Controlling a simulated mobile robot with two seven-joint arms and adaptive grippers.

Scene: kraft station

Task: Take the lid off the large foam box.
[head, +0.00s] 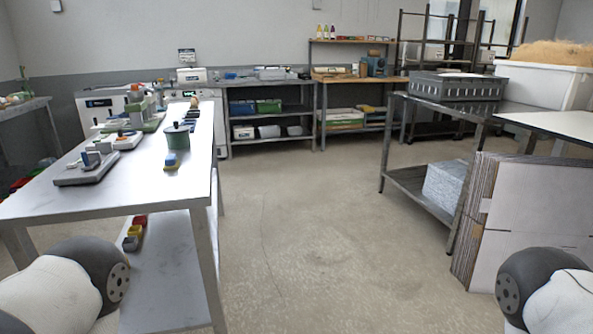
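I cannot clearly make out a foam box with a lid. A pale, speckled, box-like block (447,185) sits on the lower shelf of the metal table at the right; I cannot tell if it is foam or has a lid. A dark grey slotted crate (456,88) stands on top of that table, with something pale showing at its top. Parts of both my arms show at the bottom corners. Neither of my grippers is in view.
A long white table (110,190) with small devices stands at the left. At the right are a white bin of straw-like material (545,85), a white-topped table (550,124) and upright flattened cardboard (540,210). Shelves line the back wall. The middle floor (310,220) is clear.

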